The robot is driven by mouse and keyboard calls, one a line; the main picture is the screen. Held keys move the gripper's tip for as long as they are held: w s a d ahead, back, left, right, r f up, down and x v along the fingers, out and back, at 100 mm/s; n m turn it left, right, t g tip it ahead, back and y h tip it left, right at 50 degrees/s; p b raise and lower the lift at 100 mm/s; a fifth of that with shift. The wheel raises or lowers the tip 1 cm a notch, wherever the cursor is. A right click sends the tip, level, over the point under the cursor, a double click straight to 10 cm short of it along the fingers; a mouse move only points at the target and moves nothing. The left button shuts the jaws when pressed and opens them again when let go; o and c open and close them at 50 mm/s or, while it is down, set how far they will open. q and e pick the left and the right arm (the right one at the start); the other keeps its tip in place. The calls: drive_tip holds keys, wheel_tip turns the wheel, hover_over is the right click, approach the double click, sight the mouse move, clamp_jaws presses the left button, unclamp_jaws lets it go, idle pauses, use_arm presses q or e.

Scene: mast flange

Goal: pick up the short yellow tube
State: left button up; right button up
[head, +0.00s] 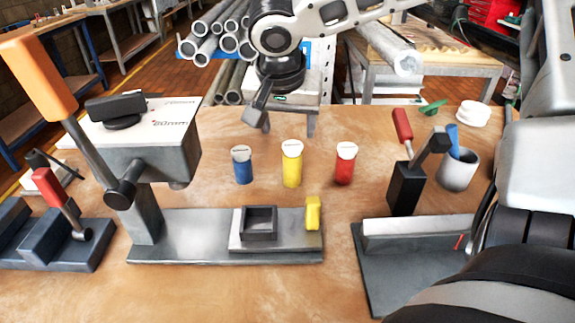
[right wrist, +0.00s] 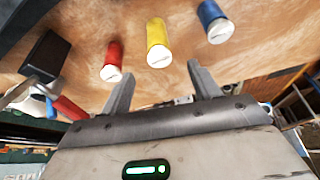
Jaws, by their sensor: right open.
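The short yellow tube (head: 292,170) stands upright on the wooden table, with a white cap, between a blue tube (head: 242,167) and a red tube (head: 345,167). My right gripper (head: 259,118) is behind and above the tubes in the head view, pointing down, apart from them. In the right wrist view its two fingers are spread and empty. The yellow tube (right wrist: 158,36) shows there beyond the gap between the fingertips, with the red tube (right wrist: 113,54) to its left and the blue tube (right wrist: 210,14) to its right. My left gripper is not in view.
A press-like fixture (head: 222,228) with a small yellow block (head: 313,213) stands in front of the tubes. The table around the tubes is clear.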

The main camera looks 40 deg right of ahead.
sight(292, 148)
drive_tip(key=x, duration=0.5)
drive_tip(key=shift+d+f, duration=0.1)
drive_tip(key=shift+f, duration=0.05)
drive_tip(key=shift+x, duration=2.65)
drive_tip(key=shift+d, duration=0.15)
drive_tip(key=c, duration=1.1)
